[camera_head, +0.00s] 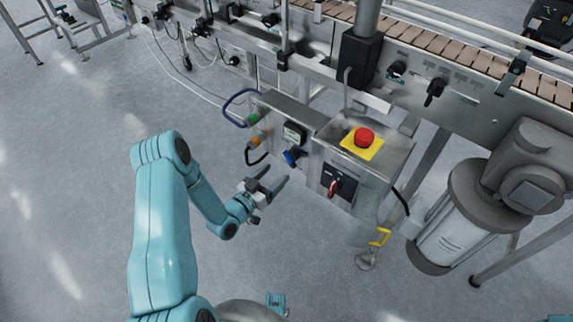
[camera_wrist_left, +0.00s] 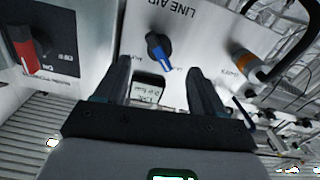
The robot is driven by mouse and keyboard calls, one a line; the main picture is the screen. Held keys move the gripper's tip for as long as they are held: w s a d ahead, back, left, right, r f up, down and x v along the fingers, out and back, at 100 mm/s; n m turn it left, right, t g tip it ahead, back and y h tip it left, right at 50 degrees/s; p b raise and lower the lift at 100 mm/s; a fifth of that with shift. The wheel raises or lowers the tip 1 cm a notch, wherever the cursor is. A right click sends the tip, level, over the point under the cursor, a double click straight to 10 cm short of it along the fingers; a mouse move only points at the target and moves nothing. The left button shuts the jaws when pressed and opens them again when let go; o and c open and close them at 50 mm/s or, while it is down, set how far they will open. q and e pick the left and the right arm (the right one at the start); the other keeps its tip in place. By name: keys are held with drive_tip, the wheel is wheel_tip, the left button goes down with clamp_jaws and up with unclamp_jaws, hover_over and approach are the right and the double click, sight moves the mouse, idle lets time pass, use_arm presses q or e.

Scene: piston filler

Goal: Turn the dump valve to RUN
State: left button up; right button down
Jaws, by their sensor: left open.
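The blue valve handle (camera_head: 291,157), which I take for the dump valve, sits on the front of a steel box with a gauge. In the left wrist view the blue handle (camera_wrist_left: 159,47) lies under an upside-down LINE AIR label and points slantwise in the picture. The markings around it are too small to read. My left gripper (camera_head: 270,182) is in front of the box, just short of the handle. In the wrist view its two fingers (camera_wrist_left: 158,76) are apart, with the handle ahead of the gap and nothing between them. My right gripper is out of view.
A control box with a red emergency button (camera_head: 364,137) and a red rotary switch (camera_head: 333,187) stands right of the valve. Hoses with green and orange fittings (camera_head: 253,145) are at the valve box's left. A motor (camera_head: 450,235) is farther right. The floor before the boxes is clear.

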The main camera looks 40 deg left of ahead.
sight(288, 162)
use_arm(q)
drive_tip(key=w, duration=0.4)
drive_tip(key=w+b, duration=0.1)
drive_tip(key=w, duration=0.1)
drive_tip(key=shift+w+d, duration=0.3)
drive_tip(key=shift+w, duration=0.05)
